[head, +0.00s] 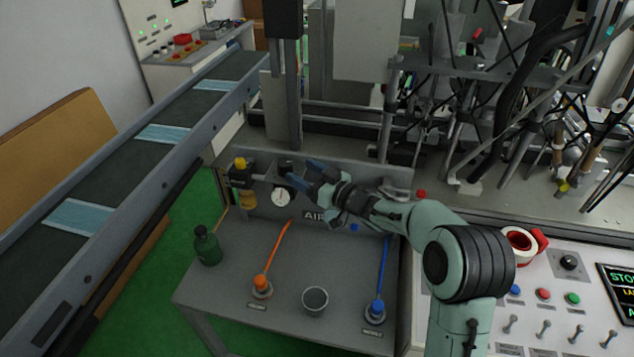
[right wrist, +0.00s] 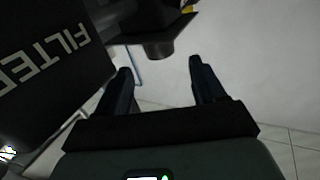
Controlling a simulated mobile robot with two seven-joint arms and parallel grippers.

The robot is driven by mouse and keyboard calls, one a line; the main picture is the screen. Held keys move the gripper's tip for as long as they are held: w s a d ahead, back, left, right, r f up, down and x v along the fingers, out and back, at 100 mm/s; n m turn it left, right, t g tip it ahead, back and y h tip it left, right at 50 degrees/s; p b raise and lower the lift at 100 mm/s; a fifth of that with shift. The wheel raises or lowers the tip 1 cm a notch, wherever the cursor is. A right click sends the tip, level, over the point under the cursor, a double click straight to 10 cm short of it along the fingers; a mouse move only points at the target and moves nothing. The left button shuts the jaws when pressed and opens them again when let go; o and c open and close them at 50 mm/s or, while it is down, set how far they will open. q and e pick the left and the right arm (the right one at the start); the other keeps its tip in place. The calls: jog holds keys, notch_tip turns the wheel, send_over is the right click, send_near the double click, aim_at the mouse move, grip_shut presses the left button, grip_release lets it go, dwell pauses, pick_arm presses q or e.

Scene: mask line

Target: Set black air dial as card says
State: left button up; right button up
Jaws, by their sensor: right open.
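The black air dial (head: 285,167) is a small dark knob above a round white gauge (head: 281,197) on the panel marked AIR. My right gripper (head: 302,172) is beside the dial, coming from the right. In the right wrist view a dark round knob (right wrist: 160,50), which looks like the dial, stands just past the fingertips. It lies between the lines of the two spread fingers of my right gripper (right wrist: 163,68), not gripped. The gauge reading is too small to tell. I cannot make out a setting card. My left gripper is not in view.
A dark block marked FILTER (right wrist: 45,60) is close at left in the wrist view. A conveyor (head: 120,180) runs at left.

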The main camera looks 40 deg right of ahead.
jog(key=shift+v, duration=2.1)
